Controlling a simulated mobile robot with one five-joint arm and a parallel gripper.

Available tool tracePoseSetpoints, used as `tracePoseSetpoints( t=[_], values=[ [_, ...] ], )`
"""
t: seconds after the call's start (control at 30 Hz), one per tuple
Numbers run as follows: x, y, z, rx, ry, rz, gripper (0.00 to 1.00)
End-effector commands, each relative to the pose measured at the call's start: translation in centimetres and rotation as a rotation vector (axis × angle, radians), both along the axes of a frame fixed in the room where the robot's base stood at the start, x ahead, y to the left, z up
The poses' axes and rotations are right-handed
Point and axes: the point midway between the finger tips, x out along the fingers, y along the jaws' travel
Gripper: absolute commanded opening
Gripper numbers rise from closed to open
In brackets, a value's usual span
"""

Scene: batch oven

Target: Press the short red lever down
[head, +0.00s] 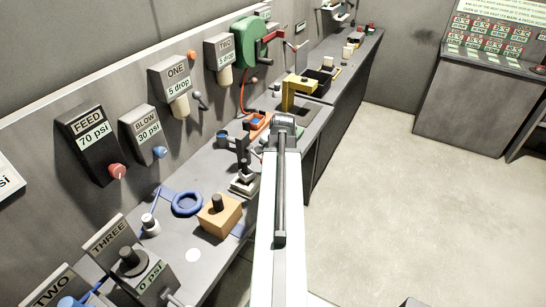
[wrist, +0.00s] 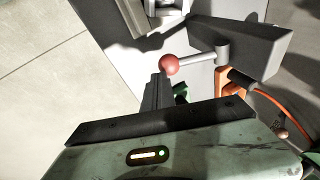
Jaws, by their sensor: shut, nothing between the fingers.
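In the wrist view, a short lever with a red ball end (wrist: 169,65) and a light grey rod (wrist: 200,57) runs right to a grey post on a dark block (wrist: 270,52). My gripper (wrist: 160,80) shows at the lower middle, its dark fingers together and empty. The fingertips are just below the red ball in the picture; I cannot tell whether they touch it. In the head view, my gripper (head: 281,122) is at the far end of my arm over the bench edge. The red ball cannot be made out there.
The grey bench (head: 170,232) runs along the wall. A yellow bracket (head: 290,90) stands beyond my gripper, and an orange block (head: 218,215) stands nearer. Labelled units such as FEED (head: 88,140) hang on the wall. The floor (head: 400,210) to the right is clear.

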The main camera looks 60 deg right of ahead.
Motion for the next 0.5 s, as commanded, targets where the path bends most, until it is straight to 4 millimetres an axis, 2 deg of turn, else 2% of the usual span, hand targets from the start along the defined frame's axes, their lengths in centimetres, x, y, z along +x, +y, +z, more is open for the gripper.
tracePoseSetpoints(
  t=[0.5],
  values=[
    [0.75,0.70,-0.75,0.002,0.001,0.015,0.00]
  ],
)
